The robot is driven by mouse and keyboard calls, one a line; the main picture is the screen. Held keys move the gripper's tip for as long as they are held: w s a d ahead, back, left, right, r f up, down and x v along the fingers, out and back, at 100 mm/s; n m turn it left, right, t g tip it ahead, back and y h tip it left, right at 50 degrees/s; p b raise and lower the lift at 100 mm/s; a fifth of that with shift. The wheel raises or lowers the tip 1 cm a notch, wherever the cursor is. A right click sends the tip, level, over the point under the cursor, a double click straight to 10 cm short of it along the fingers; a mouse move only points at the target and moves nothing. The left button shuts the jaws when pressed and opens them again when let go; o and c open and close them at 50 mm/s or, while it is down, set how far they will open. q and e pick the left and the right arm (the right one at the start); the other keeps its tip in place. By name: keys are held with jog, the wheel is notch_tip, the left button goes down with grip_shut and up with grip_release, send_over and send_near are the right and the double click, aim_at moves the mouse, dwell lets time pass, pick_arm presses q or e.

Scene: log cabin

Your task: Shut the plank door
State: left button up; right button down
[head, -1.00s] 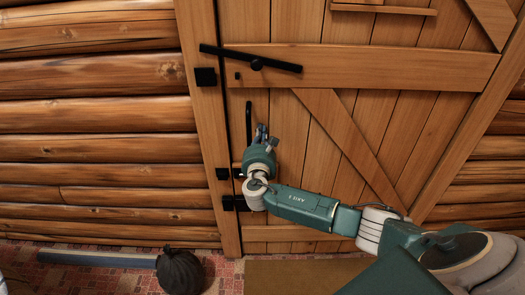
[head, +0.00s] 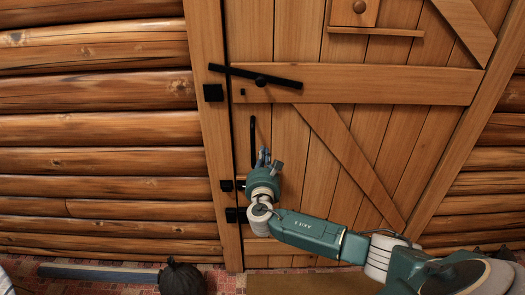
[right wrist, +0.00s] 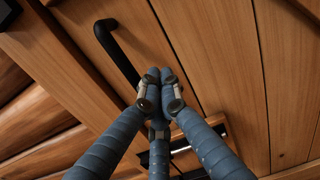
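The plank door (head: 300,125) stands in or close to its frame (head: 212,130) in the head view; I cannot tell whether it is fully closed. A black bar handle (head: 253,140) runs upright near its left edge. A tilted black latch bar (head: 280,82) is above, its left end over the frame side. My right gripper (head: 265,157) is at the handle's lower end, at the door's face. In the right wrist view its fingertips (right wrist: 160,85) are together and empty, beside the handle (right wrist: 116,50); contact with the door is unclear. My left gripper is not in view.
A black catch (head: 213,92) sits on the frame, with dark bolt parts (head: 230,186) lower down. A log wall (head: 100,130) is on the left. A dark sack (head: 181,278) and a blue-grey strip (head: 100,272) lie on the floor; a mat (head: 300,284) lies before the door.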

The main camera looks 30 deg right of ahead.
jog(key=v, duration=0.7)
jog(key=s+d+f+m+g+y, duration=0.1)
jog(key=s+f+m+g, duration=0.1)
jog(key=f, duration=0.8)
jog(key=s+f+m+g+y, duration=0.2)
jog(key=f, duration=0.7)
jog(key=s+a+f+m+g+y, duration=0.1)
jog(key=s+f+m+g, duration=0.25)
jog(key=s+f, duration=0.55)
jog(key=s+a+f+m+g+y, duration=0.15)
jog(key=s+f+m, duration=0.3)
jog(key=f, duration=0.85)
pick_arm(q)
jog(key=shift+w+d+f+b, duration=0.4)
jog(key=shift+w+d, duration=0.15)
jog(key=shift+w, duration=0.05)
pick_arm(e)
jog(key=s+a+f+m+g+y, duration=0.1)
jog(key=s+a+f+m, duration=0.2)
jog(key=s, duration=0.9)
jog(key=s+a+f+m+g+y, duration=0.2)
jog(key=s+a+f+m, duration=0.2)
jog(key=s+f+m, duration=0.3)
jog(key=s+a+f+m+g+y, duration=0.1)
jog(key=s+a+f+m, duration=0.3)
jog(key=s, duration=1.4)
notch_tip(320, 180, down, 4)
jog(key=shift+a+r+m+g, duration=0.1)
jog(key=shift+a+m+g, duration=0.1)
jog(key=shift+m+g, duration=0.35)
